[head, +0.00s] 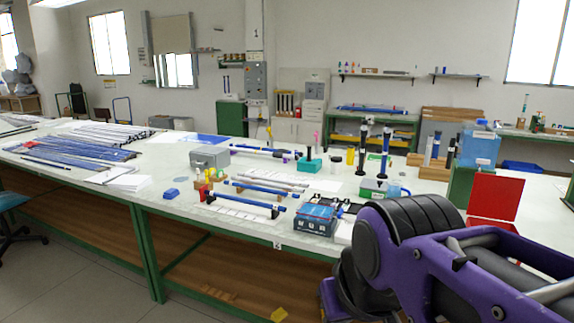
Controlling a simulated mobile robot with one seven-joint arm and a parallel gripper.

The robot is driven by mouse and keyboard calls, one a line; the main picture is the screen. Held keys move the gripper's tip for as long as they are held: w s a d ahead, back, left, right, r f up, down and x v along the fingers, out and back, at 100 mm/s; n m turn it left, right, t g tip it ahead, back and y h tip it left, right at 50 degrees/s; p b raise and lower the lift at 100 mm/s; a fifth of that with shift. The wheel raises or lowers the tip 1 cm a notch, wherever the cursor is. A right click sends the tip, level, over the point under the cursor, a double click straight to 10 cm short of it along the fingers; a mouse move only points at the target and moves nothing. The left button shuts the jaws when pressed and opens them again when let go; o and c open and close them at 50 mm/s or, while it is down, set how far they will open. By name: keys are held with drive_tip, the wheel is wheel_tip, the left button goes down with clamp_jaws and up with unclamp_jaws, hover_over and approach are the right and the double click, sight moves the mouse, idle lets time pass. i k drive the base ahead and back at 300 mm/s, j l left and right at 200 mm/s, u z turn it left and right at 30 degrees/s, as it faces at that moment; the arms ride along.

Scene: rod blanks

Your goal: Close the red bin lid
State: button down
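The red bin (487,223) stands on the right part of the long white-topped table, partly hidden behind my purple arm. Its red lid (495,194) is raised and stands nearly upright, leaning slightly back, so the bin is open. My arm's links fill the lower right of the head view, in front of the bin. My gripper is not visible in this view, so its position relative to the lid cannot be seen.
A green box (461,185) and a blue container (480,148) stand just left of and behind the lid. A blue-grey case (316,219), a green box with a clear top (379,188) and upright dark rods (362,150) crowd the table. Blue rods (75,152) lie at the left.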

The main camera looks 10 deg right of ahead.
sight(494, 196)
drive_tip(key=i+l+z, duration=0.25)
drive_tip(key=z, duration=0.15)
drive_tip(key=i+z, duration=0.45)
drive_tip(key=i+l, duration=0.05)
